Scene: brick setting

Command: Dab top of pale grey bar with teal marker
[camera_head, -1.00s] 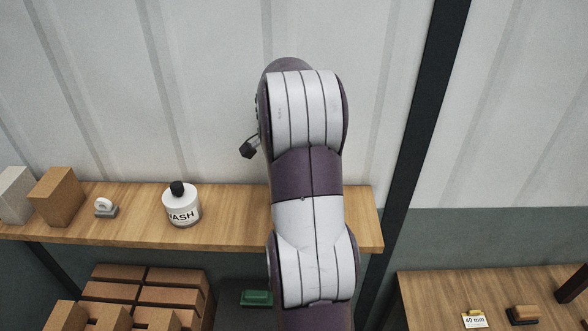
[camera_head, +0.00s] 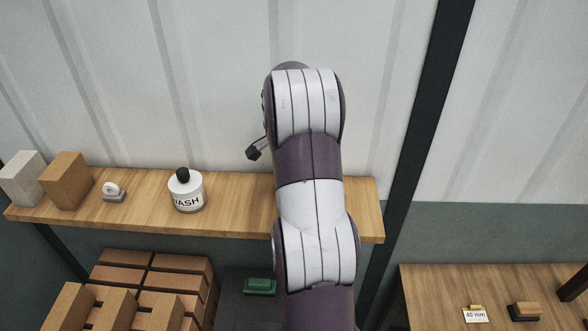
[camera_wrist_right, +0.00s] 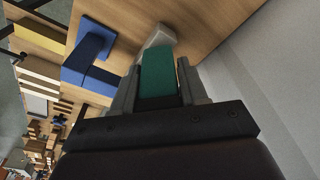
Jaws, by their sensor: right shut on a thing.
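In the right wrist view my right gripper (camera_wrist_right: 160,92) is shut on the teal marker (camera_wrist_right: 158,72), a dark green-teal block between its two grey fingers. A pale grey piece (camera_wrist_right: 161,36), likely the pale grey bar, shows just beyond the marker's far end on a wooden surface. The marker hides part of it, and I cannot tell whether they touch. In the head view my arm covers the middle, and the gripper, marker and bar are hidden. My left gripper is in neither current view.
A blue angled block (camera_wrist_right: 88,60) and a yellow block (camera_wrist_right: 38,34) lie left of the grey piece. The wooden shelf (camera_head: 235,215) holds a white wash bottle (camera_head: 187,192), a tape roll (camera_head: 114,192) and blocks. Brown bricks (camera_head: 150,280) are stacked below.

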